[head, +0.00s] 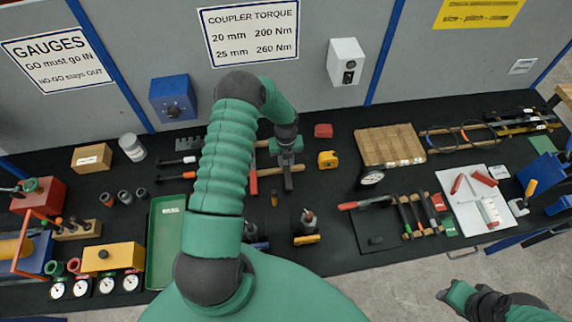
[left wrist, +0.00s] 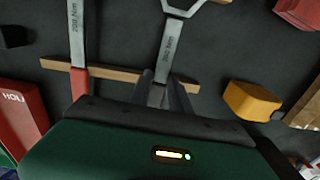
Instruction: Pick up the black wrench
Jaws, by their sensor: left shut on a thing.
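The black wrench (left wrist: 169,45) lies lengthwise in the left wrist view, with a pale shaft, a lettered label and an open-looking head at the top edge. Its lower part is hidden by my gripper. In the head view its dark handle end (head: 288,181) shows just below the gripper. My left gripper (left wrist: 170,92) is shut on the wrench, its fingers on either side of the shaft; it also shows in the head view (head: 287,158). A similar wrench with a red handle (left wrist: 77,85) lies to the left. My right gripper (head: 487,302) is at the lower right, its fingers unclear.
A wooden strip (left wrist: 110,74) crosses under both wrenches. A green tray (head: 162,245) is left of my arm. The black bench (head: 345,255) has clear patches nearer the front.

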